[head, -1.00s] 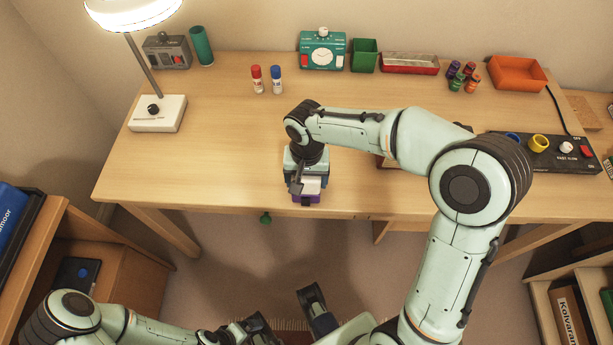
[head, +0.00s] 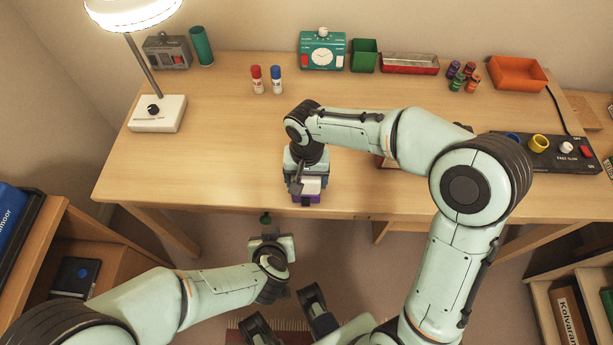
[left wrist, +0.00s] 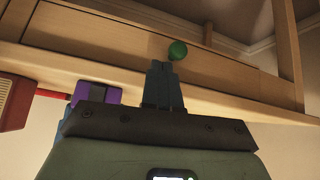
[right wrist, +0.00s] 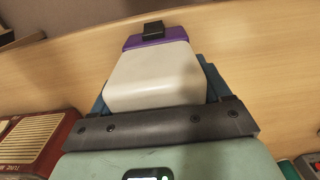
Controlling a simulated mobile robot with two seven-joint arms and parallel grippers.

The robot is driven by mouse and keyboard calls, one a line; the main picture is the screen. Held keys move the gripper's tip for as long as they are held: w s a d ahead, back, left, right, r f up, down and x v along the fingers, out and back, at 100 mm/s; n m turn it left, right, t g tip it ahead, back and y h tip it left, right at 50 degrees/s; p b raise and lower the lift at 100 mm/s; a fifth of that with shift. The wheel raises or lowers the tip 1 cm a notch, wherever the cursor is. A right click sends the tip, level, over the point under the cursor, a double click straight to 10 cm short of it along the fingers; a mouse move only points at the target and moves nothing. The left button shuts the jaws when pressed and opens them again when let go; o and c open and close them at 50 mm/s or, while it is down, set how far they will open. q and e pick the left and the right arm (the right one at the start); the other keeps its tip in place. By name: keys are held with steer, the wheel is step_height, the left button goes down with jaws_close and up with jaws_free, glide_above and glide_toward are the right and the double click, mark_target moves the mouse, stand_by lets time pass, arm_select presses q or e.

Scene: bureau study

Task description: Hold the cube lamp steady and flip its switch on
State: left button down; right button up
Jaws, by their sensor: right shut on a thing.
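The cube lamp has a pale white block (right wrist: 150,78) and a purple base (right wrist: 155,37) with a black switch (right wrist: 152,29) on its face. My right gripper (head: 309,180) is shut on it at the desk's front edge; the lamp's white part (head: 312,185) shows there. The purple base also shows in the left wrist view (left wrist: 97,93). My left gripper (head: 267,233) is below and left of the lamp, in front of the desk edge. Its fingers (left wrist: 165,72) look closed together with nothing between them, close to a green drawer knob (left wrist: 177,50).
The wooden desk (head: 230,150) is clear left of the lamp. A black control panel (head: 545,153) lies at the right. A red radio (right wrist: 35,140) stands near my right gripper.

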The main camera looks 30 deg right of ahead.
arm_select(q)
steer(key=m+t+h, duration=0.1)
steer(key=m, duration=0.1)
glide_toward(305, 205)
steer(key=shift+x, duration=2.85)
steer(key=shift+f, duration=0.1)
steer(key=shift+w+d+f, duration=0.1)
steer(key=shift+w+d, duration=0.05)
steer(key=shift+w, duration=0.05)
steer(key=s+a, duration=0.3)
steer(key=s, duration=0.2)
stand_by(0.4)
steer(key=shift+s+a, duration=0.1)
